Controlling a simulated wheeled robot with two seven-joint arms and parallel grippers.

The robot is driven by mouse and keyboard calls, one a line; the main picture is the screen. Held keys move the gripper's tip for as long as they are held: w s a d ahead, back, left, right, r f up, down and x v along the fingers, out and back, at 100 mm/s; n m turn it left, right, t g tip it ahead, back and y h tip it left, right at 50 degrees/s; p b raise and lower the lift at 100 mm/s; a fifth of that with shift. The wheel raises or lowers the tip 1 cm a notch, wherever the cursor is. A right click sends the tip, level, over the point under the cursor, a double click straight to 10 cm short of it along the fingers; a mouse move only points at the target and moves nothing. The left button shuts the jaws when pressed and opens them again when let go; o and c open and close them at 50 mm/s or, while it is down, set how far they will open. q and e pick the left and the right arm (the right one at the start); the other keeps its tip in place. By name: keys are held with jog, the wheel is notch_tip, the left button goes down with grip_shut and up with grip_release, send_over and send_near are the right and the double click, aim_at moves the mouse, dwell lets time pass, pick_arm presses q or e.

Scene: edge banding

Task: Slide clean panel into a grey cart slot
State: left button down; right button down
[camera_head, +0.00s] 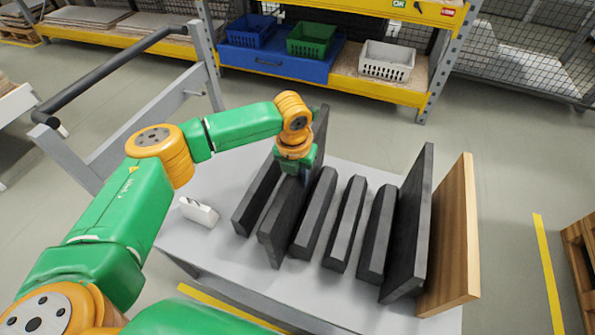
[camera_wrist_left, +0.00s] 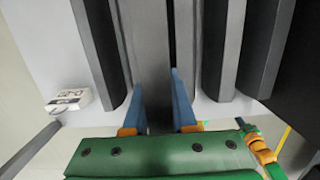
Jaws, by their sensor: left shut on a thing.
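A dark grey panel (camera_head: 280,222) stands upright between the first and second low dark dividers of the grey cart (camera_head: 220,255), rising above them. I cannot tell if its bottom edge is fully down on the cart. My left gripper (camera_head: 302,176) is over the panel's top edge, shut on it. In the left wrist view the blue fingers (camera_wrist_left: 160,100) sit on either side of the panel (camera_wrist_left: 150,40). The low dividers (camera_head: 345,225) stand in a row with gaps between them. Another tall dark panel (camera_head: 408,235) and a wood-coloured panel (camera_head: 455,235) stand at the right. My right gripper is not in view.
A small white box-like device (camera_head: 198,211) lies on the cart's left part, and also shows in the left wrist view (camera_wrist_left: 68,100). The cart's dark handle (camera_head: 110,75) rises at the left. A yellow shelf (camera_head: 320,78) with bins stands behind. Gaps between the dividers at right look empty.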

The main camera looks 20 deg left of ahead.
pick_arm(q)
jog(key=c, duration=0.6)
grip_release()
jog(key=shift+r, duration=0.1)
jog(key=shift+c, duration=0.2)
jog(key=shift+s, duration=0.1)
